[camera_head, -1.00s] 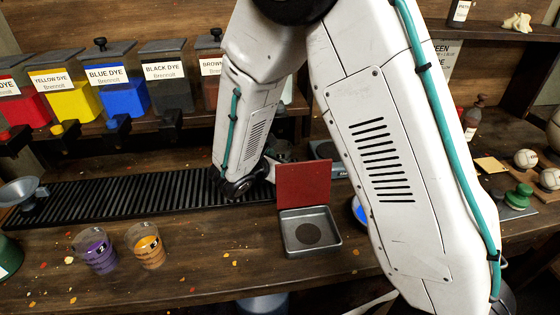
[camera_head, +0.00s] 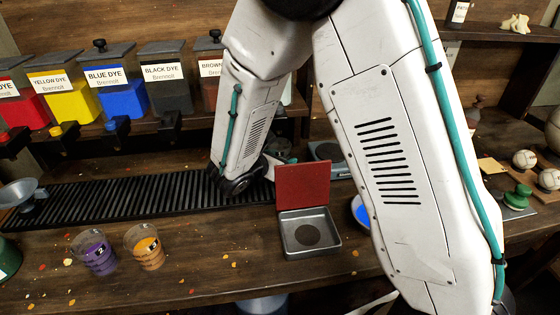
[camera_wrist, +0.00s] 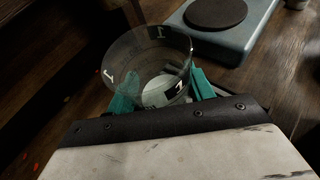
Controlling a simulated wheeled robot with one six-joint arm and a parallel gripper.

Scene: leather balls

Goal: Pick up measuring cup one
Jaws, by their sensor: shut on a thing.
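Measuring cup one (camera_wrist: 146,62) is a clear, empty cup marked with a 1 in the wrist view. My gripper (camera_wrist: 162,92) is shut on it, with a teal finger on either side. I cannot tell from this view whether its base is clear of the surface. Two other cups stand on the bench at the front left: cup 2 (camera_head: 94,254) with purple contents and cup 3 (camera_head: 147,249) with orange contents.
A metal tin with an open red lid (camera_head: 303,185) stands at the bench front. A grey scale (camera_wrist: 216,30) is just beyond the cup. A black ribbed strip (camera_head: 110,196) runs below the dye dispensers (camera_head: 120,90). White balls (camera_head: 524,159) sit at the right.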

